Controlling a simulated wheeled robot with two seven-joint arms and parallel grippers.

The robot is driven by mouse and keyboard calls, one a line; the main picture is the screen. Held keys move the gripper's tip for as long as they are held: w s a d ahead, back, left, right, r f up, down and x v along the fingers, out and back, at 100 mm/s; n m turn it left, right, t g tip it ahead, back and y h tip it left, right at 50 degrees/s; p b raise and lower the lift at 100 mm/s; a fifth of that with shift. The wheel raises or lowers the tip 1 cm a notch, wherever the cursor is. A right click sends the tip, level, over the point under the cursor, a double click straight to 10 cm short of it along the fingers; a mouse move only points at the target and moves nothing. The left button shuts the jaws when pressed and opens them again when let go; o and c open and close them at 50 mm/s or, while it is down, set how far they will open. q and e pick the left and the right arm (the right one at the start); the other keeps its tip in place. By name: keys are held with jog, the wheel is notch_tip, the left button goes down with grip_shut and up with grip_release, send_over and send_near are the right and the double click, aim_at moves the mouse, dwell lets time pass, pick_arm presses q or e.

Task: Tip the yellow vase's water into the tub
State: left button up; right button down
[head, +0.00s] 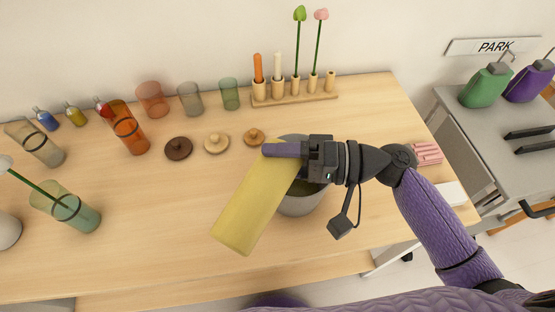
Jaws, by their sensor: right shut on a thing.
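The yellow vase (250,208) is held tilted in the air, its upper right end in my right gripper (284,155). Its wide lower end points down and left toward the front of the table. The gripper is shut on the vase, with one purple finger showing along its upper side. The grey tub (303,206) stands on the table beneath the gripper, partly hidden by the vase and gripper. The vase's upper end is over the tub's left part. I cannot see any water flowing. My left gripper is out of view.
Wooden table (180,230) with clear room at front left. Three knobbed lids (216,143) lie behind the tub. Coloured glasses (152,100) stand at the back left, a wooden holder (295,93) with candles and flowers behind. A pink ribbed item (428,153) lies at right.

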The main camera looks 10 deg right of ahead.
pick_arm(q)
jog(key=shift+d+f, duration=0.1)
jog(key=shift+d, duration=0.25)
pick_arm(e)
jog(key=shift+f+b, duration=0.3)
jog(key=shift+b, duration=0.05)
jog(key=shift+w+f+m+b, duration=0.1)
jog(key=shift+f+m+b, duration=0.2)
jog(key=shift+m, duration=0.1)
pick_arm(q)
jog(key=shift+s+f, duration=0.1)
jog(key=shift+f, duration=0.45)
pick_arm(e)
jog(key=shift+r, duration=0.1)
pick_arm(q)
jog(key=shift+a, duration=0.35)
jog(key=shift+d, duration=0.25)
